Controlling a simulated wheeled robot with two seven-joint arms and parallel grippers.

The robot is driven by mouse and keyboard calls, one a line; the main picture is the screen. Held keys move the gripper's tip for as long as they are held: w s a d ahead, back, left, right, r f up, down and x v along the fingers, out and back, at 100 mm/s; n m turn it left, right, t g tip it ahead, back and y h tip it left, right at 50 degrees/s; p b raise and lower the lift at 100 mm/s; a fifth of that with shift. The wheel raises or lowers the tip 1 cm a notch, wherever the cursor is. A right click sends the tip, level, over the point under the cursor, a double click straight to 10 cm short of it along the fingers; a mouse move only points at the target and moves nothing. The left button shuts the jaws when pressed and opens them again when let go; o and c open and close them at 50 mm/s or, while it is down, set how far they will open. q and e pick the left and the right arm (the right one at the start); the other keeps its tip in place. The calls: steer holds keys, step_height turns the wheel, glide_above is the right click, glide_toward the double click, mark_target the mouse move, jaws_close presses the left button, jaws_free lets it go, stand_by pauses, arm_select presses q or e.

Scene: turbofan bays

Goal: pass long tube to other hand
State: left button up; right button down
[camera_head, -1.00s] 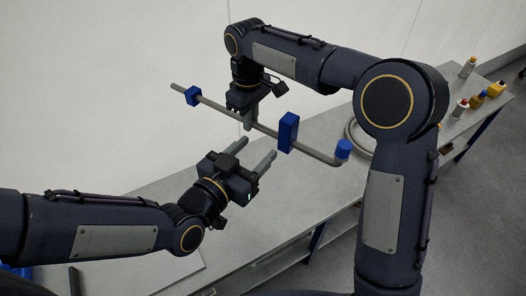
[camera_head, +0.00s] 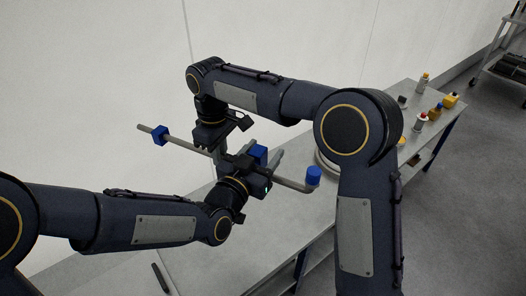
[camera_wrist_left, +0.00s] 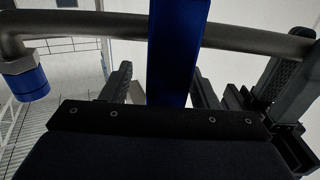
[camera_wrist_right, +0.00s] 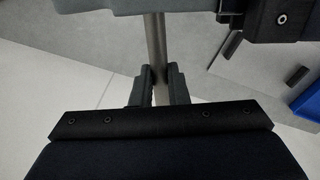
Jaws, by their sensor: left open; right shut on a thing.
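The long tube (camera_head: 290,184) is grey, with a bent end, a blue end cap (camera_head: 313,175) and two blue blocks, one at the far left (camera_head: 159,136) and one near the middle (camera_head: 259,154). My right gripper (camera_head: 221,158) is shut on the tube between the blue blocks, above the bench. Its fingers hold the tube in the right wrist view (camera_wrist_right: 160,88). My left gripper (camera_head: 262,156) is open at the middle blue block. In the left wrist view, this block (camera_wrist_left: 178,50) stands between the spread fingers; contact is unclear. The tube (camera_wrist_left: 90,23) crosses beyond them.
A long grey bench (camera_head: 190,262) runs below the arms. Several small bottles and containers (camera_head: 421,121) stand at its far right end. A grey ring (camera_head: 322,162) lies partly behind my right arm. A shelf cart (camera_head: 505,65) stands at the upper right. A pale wall is behind.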

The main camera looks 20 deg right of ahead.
arm_select(q)
steer(key=shift+w+d, duration=0.15)
steer(key=shift+d, duration=0.1)
jaws_close()
arm_select(e)
steer(key=shift+r, duration=0.1)
arm_select(q)
steer(key=shift+r, duration=0.1)
arm_select(e)
steer(key=c, duration=1.3)
jaws_free()
